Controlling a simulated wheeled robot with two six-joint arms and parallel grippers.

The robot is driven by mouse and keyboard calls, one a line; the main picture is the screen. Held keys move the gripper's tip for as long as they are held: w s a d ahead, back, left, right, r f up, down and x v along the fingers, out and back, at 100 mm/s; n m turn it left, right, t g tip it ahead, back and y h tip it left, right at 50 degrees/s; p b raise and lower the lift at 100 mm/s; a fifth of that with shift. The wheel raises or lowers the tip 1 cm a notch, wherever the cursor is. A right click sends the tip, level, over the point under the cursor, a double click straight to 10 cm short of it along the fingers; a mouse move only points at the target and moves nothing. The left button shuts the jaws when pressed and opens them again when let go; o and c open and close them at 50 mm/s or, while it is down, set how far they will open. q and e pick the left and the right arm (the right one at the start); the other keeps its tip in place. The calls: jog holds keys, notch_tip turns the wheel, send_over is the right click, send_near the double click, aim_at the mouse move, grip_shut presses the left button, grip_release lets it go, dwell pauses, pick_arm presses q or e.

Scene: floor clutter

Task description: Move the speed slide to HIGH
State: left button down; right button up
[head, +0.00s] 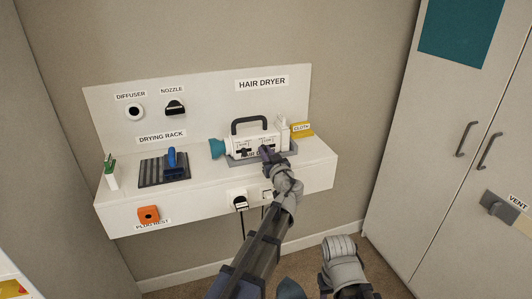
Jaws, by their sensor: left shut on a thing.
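The hair dryer (240,144) is a white box-shaped body with a black handle on top and a teal nozzle end (217,148) at its left. It rests on a grey tray (288,158) on the white shelf. Its front carries small dark slide controls (243,152) with labels too small to read. My left gripper (267,151) is at the right part of this front, shut on a small control there, which the gripper mostly hides. I take this control to be the speed slide; its exact position cannot be read. My right gripper is not in view.
A drying rack (150,172) with a blue object (172,160) stands to the left. A black plug (240,201) is on the shelf's front, with an orange piece (148,214) farther left. Tall cabinet doors (425,130) stand at the right.

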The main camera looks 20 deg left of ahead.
aim_at(274, 144)
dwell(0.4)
pick_arm(q)
jog(key=w+d, duration=0.1)
jog(key=d, duration=0.1)
jog(key=w+d, duration=0.1)
jog(key=shift+w+d, duration=0.3)
jog(key=shift+d, duration=0.1)
jog(key=shift+s+a, duration=0.1)
jog(key=c, duration=0.8)
grip_release()
jog(key=v, duration=0.7)
jog(key=shift+s+d, duration=0.25)
jog(key=shift+s, duration=0.1)
